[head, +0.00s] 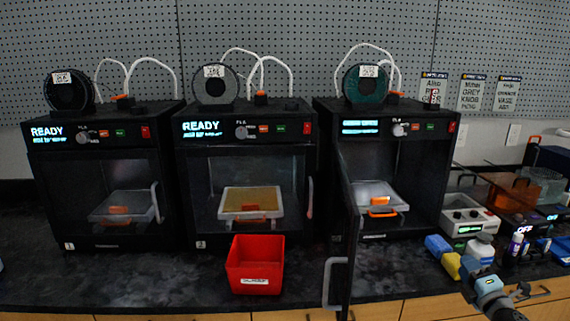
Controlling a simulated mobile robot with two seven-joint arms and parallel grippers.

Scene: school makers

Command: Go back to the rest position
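My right gripper (478,267) shows at the lower right, at the end of my arm that comes up from the bottom edge. It is over the front of the counter, close to a blue and yellow object (442,257) and a white bottle (481,247). Its fingers are small and dark here, so I cannot tell whether they are open or shut, or whether they touch anything. My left gripper is not in view.
Three black 3D printers (98,180) stand along the dark counter (150,285). The right printer's door (347,255) swings out toward me, its handle near the front edge. A red bin (255,265) stands before the middle printer. Several small items crowd the right side.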

